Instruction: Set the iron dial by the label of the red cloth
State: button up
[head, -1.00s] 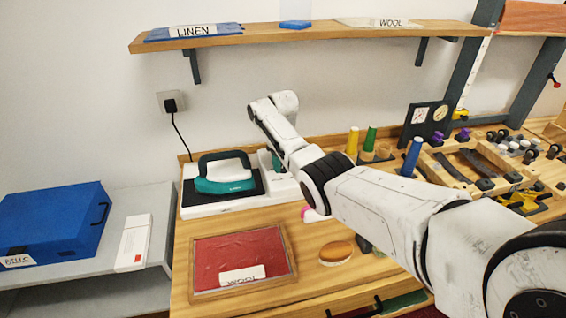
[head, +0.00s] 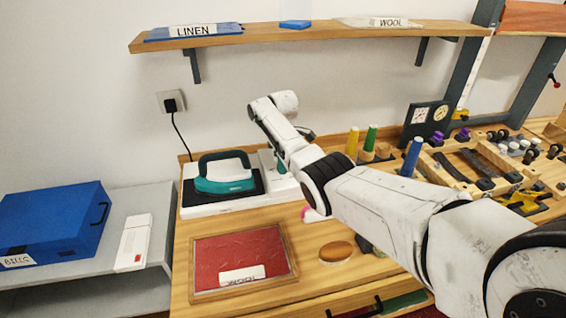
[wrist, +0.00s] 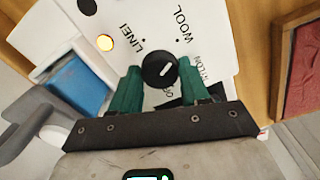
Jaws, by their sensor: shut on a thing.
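The red cloth (head: 232,248) lies in a wooden-framed tray at the front of the counter. Its white label (head: 242,275) is upside down and too blurred to read surely. The teal iron (head: 226,176) stands on its white base behind. In the wrist view, the black dial (wrist: 160,68) sits on the white panel between the green fingertips of my gripper (wrist: 158,80), which is shut on it. The dial's white mark points up and right, roughly between WOOL and NYLON. LINEN is at upper left; a lower word is partly hidden by a finger.
An amber lamp (wrist: 105,43) glows on the panel. A bun-shaped thing (head: 336,252) lies right of the tray. Colored spools (head: 371,138) stand behind my arm. A shelf (head: 260,34) above holds cloths labelled LINEN and WOOL. A blue case (head: 52,222) is at left.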

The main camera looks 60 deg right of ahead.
jog(key=shift+n, duration=0.4)
jog(key=o, duration=1.1)
jog(key=shift+c, duration=0.2)
notch_tip(320, 180, up, 11)
jog(key=b, duration=0.1)
jog(key=shift+f, duration=0.15)
